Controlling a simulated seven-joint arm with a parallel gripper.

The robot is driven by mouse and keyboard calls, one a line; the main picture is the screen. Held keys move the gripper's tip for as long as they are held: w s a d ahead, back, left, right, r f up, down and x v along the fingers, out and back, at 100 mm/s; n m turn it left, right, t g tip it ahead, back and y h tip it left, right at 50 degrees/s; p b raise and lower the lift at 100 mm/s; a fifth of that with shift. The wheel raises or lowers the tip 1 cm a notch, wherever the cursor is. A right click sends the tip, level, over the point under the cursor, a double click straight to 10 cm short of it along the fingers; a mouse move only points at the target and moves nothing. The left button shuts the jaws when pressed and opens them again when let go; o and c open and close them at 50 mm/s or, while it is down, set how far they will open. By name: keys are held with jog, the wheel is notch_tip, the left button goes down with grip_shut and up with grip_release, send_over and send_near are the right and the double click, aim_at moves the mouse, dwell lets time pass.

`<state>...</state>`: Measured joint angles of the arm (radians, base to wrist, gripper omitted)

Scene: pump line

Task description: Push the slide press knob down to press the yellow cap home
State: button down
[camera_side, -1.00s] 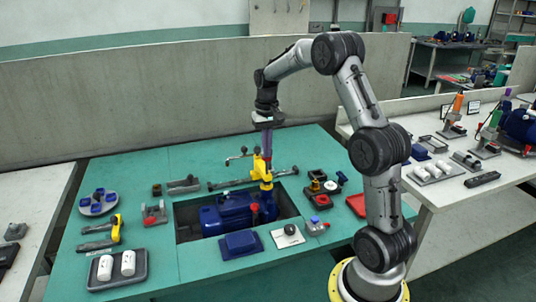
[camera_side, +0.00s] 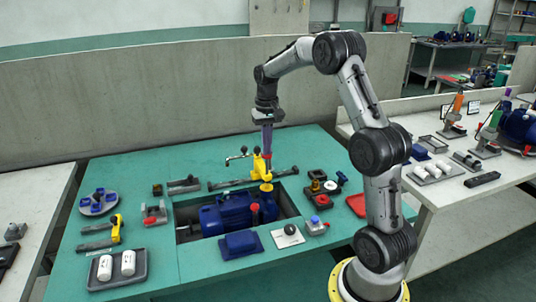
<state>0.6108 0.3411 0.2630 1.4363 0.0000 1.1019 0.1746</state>
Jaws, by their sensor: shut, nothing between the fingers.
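The yellow slide press (camera_side: 260,166) stands at the back edge of the recess in the green table. A small yellow cap-like piece (camera_side: 267,187) shows just below it, by the blue pump (camera_side: 226,212). My gripper (camera_side: 267,152) points straight down at the top of the press, with its fingers shut and empty. The press knob cannot be picked out clearly at the fingertips. I cannot tell whether the fingers touch it or how the cap is seated.
A grey bar (camera_side: 225,183) and a small tap-like part (camera_side: 237,158) lie close to the press. A blue block (camera_side: 240,244), a white plate with a dark knob (camera_side: 288,236) and a red tray (camera_side: 357,204) lie around the recess. A grey tray (camera_side: 118,268) holds white cylinders.

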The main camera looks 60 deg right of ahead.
jog(key=shift+r, duration=2.55)
jog(key=s+a+r+n+t, duration=0.2)
jog(key=s+a+r, duration=0.3)
jog(key=a, duration=0.5)
jog(key=s+a+r+n+t, duration=0.1)
jog(key=s+a+r+n, duration=0.15)
jog(key=a+r, duration=0.6)
jog(key=s+a+f+n+t, duration=0.1)
jog(key=s+a+f+n, duration=0.1)
jog(key=s+a+f, duration=0.2)
jog(key=s+a+f+n+t, duration=0.1)
jog(key=s+a+f, duration=0.3)
jog(key=s, duration=0.6)
jog(key=shift+f+n+t, duration=0.3)
jog(key=shift+f+n, duration=0.45)
jog(key=shift+f, duration=0.15)
